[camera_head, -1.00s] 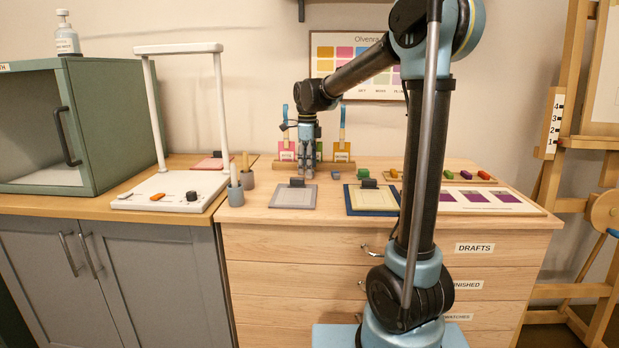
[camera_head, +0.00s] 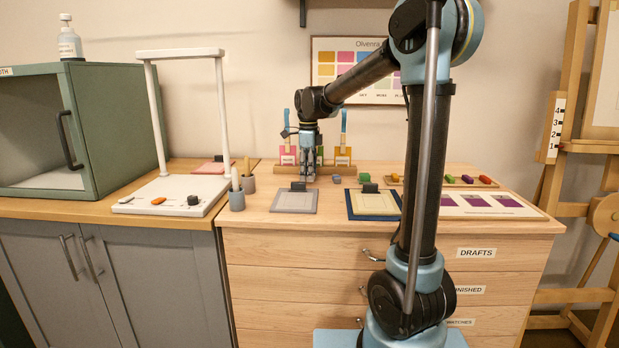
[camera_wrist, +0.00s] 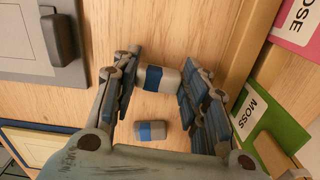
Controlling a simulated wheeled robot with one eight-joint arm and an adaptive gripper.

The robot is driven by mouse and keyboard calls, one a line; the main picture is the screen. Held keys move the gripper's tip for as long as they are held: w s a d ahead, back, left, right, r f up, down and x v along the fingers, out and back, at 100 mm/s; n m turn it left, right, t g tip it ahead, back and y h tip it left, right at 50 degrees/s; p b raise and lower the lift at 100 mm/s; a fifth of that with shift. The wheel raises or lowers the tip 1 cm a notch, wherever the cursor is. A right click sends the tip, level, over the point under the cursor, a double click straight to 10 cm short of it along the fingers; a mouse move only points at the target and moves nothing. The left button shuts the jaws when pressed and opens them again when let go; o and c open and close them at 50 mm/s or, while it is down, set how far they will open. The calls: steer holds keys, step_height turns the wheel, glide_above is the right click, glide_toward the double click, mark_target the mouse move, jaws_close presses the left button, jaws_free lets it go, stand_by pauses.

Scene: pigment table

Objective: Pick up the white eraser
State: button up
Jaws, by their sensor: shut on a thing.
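The white eraser (camera_wrist: 158,80) has a blue sleeve and lies between the fingertips of my gripper (camera_wrist: 155,82) in the wrist view. The fingers are shut on it from both sides, near the table surface. A second, greyish eraser with a blue band (camera_wrist: 150,130) lies on the wood beside it, between the finger bases in that view and not gripped. In the head view my gripper (camera_head: 308,178) points down at the back of the table, and the held eraser is too small to make out. The other eraser (camera_head: 336,179) shows just right of the fingers.
A rack with labelled pigment packets (camera_head: 343,158) stands close behind my gripper. A grey board with a dark clip (camera_head: 294,201) lies in front, and a blue-edged board (camera_head: 374,204) lies to its right. A tray of coloured blocks (camera_head: 470,183) is farther right.

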step_height(320, 180, up, 10)
stand_by(0.5)
steer(key=shift+f, duration=0.1)
